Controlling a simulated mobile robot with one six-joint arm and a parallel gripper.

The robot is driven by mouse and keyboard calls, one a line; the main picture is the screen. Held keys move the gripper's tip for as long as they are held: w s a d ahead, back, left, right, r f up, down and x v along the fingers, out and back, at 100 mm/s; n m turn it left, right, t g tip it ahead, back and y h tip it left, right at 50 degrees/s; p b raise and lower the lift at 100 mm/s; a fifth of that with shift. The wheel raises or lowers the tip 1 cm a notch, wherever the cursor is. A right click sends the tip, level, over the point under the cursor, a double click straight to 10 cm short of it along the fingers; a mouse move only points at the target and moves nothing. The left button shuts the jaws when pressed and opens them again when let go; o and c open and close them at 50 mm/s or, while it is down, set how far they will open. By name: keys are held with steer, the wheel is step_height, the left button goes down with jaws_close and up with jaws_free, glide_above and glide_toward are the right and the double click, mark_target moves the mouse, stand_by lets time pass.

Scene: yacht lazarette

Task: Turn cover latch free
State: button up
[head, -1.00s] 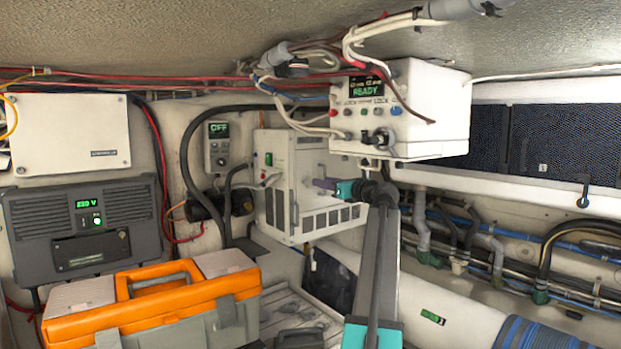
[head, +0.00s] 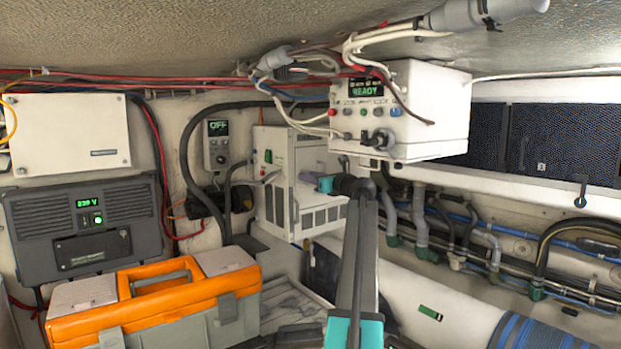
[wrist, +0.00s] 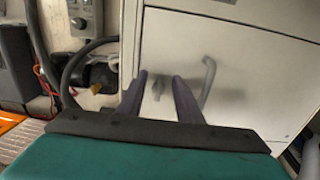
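The white cabinet (head: 275,195) stands at the back, with its cover panel (wrist: 245,70) filling much of the wrist view. A small grey latch (wrist: 158,88) sits on the panel and appears between my fingertips in the wrist view. I cannot tell whether the fingers touch it. A curved grey handle (wrist: 208,82) is just right of the latch. My gripper (wrist: 160,78) is open, its two dark fingers apart and pointing at the panel. In the head view my gripper (head: 307,177) is in front of the cabinet's right face, and the latch cannot be made out.
A white control box (head: 440,115) reading READY hangs above my arm, with cables around it. An orange and grey toolbox (head: 150,320) stands at lower left. A black hose (head: 187,150) runs left of the cabinet. Pipes (head: 420,220) line the right wall.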

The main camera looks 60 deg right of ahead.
jaws_close()
steer(key=shift+a+n+b, duration=0.1)
steer(key=shift+n+b, duration=0.35)
steer(key=shift+n, duration=0.05)
steer(key=n+b, duration=0.5)
steer(key=f+n+b, duration=0.1)
steer(key=n+b, duration=0.4)
steer(key=n, duration=0.1)
steer(key=a+n+b, duration=0.1)
steer(key=n+b, duration=0.5)
steer(key=shift+w+a+f, duration=0.1)
steer(key=shift+w+f, duration=0.1)
steer(key=shift+f, duration=0.1)
